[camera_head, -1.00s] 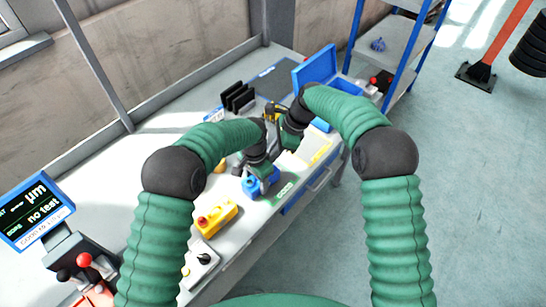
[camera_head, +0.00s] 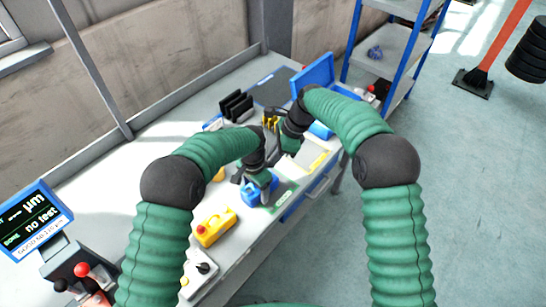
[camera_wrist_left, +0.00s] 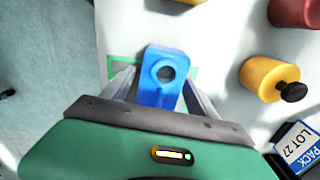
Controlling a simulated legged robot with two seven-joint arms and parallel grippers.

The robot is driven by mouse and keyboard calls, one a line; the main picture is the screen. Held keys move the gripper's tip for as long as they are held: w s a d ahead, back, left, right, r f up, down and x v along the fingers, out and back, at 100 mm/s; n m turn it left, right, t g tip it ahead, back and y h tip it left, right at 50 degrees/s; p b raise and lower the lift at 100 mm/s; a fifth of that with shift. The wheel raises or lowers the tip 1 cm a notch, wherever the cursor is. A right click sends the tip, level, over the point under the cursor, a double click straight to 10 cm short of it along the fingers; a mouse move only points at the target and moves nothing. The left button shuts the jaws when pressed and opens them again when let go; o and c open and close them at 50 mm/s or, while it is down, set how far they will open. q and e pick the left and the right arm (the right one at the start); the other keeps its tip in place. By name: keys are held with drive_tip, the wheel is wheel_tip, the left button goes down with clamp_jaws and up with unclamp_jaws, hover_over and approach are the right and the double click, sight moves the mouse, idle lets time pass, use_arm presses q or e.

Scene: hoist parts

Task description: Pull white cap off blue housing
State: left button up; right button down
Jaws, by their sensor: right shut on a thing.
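The blue housing (camera_head: 251,194) stands near the front edge of the workbench. In the left wrist view the blue housing (camera_wrist_left: 158,92) shows a round dark hole with a grey ring in its top. No white cap shows in or on that hole. My left gripper (camera_head: 260,181) is right over the housing. Its two fingers (camera_wrist_left: 160,85) stand on either side of the housing and look open. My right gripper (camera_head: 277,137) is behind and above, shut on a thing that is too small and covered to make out.
A yellow box with a red button (camera_head: 213,228) and a grey switch box (camera_head: 200,268) stand at the front edge. A black rack (camera_head: 237,106) and an open blue case (camera_head: 318,75) are farther back. A yellow cylinder with a black knob (camera_wrist_left: 262,77) lies right of the housing.

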use_arm(q)
drive_tip(key=shift+o, duration=0.5)
drive_tip(key=shift+s+d+f, duration=0.15)
drive_tip(key=shift+s+f, duration=0.05)
drive_tip(key=shift+r, duration=0.35)
drive_tip(key=r, duration=1.1)
drive_tip(key=shift+w+a+r, duration=0.1)
drive_tip(key=shift+w+a, duration=0.05)
drive_tip(key=shift+a, duration=0.05)
